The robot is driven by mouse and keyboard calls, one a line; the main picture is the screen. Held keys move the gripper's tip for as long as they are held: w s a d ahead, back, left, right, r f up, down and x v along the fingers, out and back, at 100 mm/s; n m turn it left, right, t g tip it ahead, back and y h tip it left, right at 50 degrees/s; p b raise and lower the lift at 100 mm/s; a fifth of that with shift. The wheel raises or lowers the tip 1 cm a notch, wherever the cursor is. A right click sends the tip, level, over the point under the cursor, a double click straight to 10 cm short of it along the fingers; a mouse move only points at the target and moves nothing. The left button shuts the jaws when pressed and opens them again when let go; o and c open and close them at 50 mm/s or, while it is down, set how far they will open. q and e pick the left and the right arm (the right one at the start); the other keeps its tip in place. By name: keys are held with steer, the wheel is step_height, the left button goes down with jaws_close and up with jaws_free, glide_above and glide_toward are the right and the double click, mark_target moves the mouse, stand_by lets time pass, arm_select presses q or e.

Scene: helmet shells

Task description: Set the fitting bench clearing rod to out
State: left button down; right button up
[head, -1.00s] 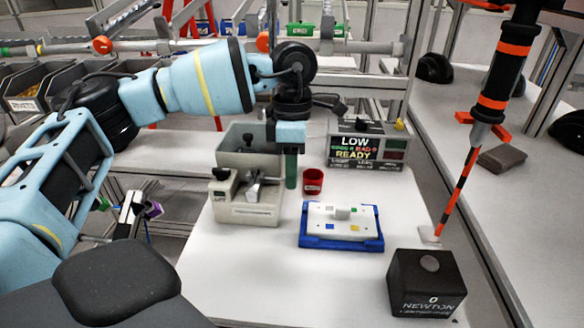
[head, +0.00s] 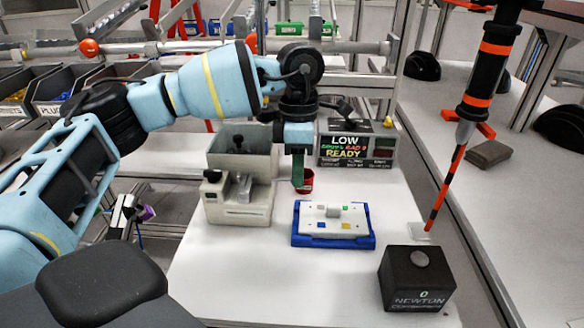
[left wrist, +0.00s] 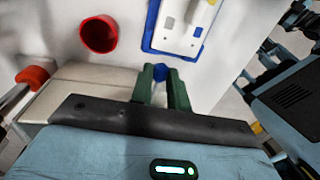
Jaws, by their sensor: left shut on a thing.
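My left gripper (head: 298,172) is shut, with its green fingers pointing down in front of the red cup (head: 307,181). In the left wrist view a small blue piece (left wrist: 160,74) sits between the fingertips (left wrist: 161,85). In the head view the fingers hide that piece. A beige fixture (head: 238,210) with a black knob and a light grey lever stands to the left of the gripper on the white bench (head: 335,285). I cannot tell for sure which part is the clearing rod. My right gripper is not in view.
A blue tray (head: 333,243) with a white plate lies right of the gripper. A black box (head: 415,280) stands at front right. A display box (head: 357,145) reads LOW and READY. An orange-and-black tool (head: 485,75) hangs at right.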

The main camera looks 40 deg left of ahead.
arm_select(q)
steer(key=c, duration=1.3)
jaws_free()
steer(key=shift+c, duration=0.2)
step_height(320, 180, up, 8)
steer(key=w, duration=0.1)
steer(key=shift+a, duration=0.35)
steer(key=shift+f, duration=0.2)
